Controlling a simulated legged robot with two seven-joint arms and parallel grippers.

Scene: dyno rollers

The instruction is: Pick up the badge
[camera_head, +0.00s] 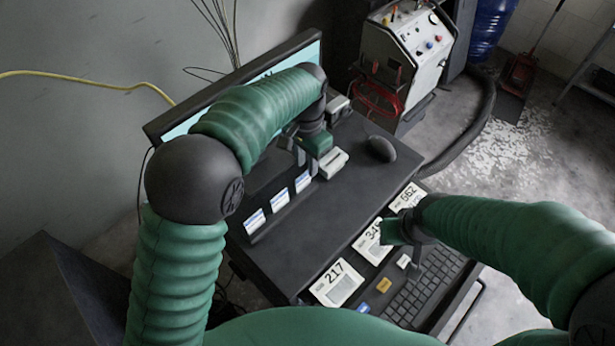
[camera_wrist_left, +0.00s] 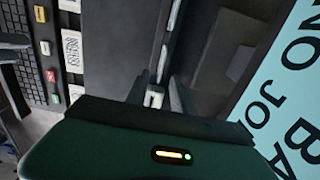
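Several small white-and-blue cards that look like badges stand in a dark rack on the desk: a near one (camera_head: 254,221), a middle one (camera_head: 279,199) and a far one (camera_head: 303,182). My left gripper (camera_head: 291,152) is above the rack's far end. In the left wrist view its two fingers (camera_wrist_left: 158,96) are apart, with a small pale thing (camera_wrist_left: 153,97) showing between them. I cannot tell whether they touch it. My right gripper (camera_head: 397,233) hovers over the numbered cards; its finger opening is unclear.
Numbered cards reading 217 (camera_head: 337,284), 349 (camera_head: 372,245) and 662 (camera_head: 407,197) lie by the keyboard (camera_head: 425,290). A dark mouse (camera_head: 381,149) and a small pale device (camera_head: 333,164) sit on the desk. A monitor (camera_head: 170,132) stands behind the rack.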

